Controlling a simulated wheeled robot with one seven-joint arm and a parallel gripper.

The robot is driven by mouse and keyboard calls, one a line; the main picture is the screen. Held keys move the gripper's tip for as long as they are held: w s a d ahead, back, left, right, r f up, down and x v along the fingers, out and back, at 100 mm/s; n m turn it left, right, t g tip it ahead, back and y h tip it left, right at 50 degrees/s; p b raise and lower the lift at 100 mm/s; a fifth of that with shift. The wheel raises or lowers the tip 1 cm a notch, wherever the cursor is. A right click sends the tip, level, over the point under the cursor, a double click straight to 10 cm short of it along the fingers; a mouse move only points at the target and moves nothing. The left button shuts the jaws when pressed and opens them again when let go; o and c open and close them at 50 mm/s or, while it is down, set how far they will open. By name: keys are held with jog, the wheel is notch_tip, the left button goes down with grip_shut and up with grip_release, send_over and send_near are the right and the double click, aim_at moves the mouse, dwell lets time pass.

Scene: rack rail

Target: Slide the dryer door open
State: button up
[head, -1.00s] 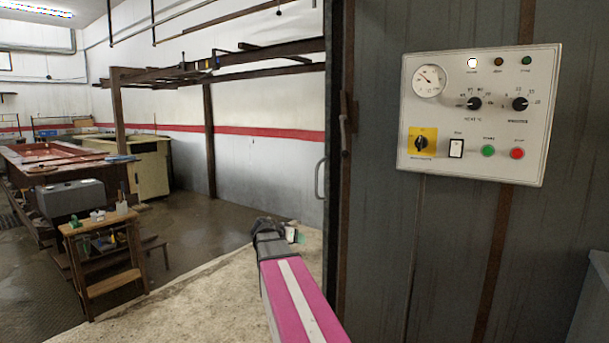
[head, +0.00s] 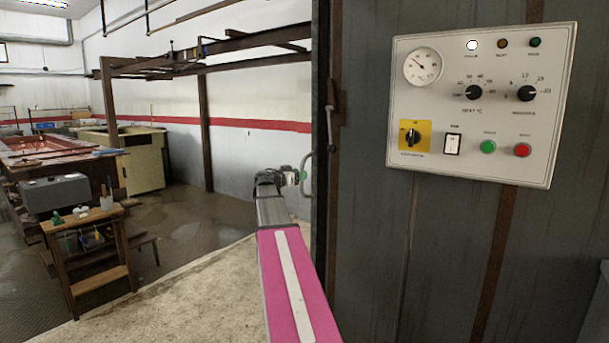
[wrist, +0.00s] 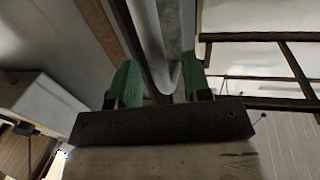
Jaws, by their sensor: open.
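The dryer door (head: 321,110) shows edge-on in the head view as a narrow dark grey upright panel. Its curved metal handle (head: 304,200) stands out from its left side. My gripper (head: 301,175) is at the upper part of this handle. In the wrist view, my gripper (wrist: 161,80) has its two green fingers apart. The lower bend of the grey handle bar (wrist: 150,45) shows between them. I cannot tell whether either finger touches the bar.
A white control panel (head: 480,105) with knobs and buttons is on the grey wall (head: 440,240) to the right. A wooden stand (head: 95,280) and a yellowish cabinet (head: 136,165) stand to the left. The pale floor (head: 200,300) beside my arm is clear.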

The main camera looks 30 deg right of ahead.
jog(key=shift+w+d, duration=0.15)
jog(key=shift+d, duration=0.8)
jog(key=shift+w+d, duration=0.15)
jog(key=shift+d, duration=0.75)
grip_shut()
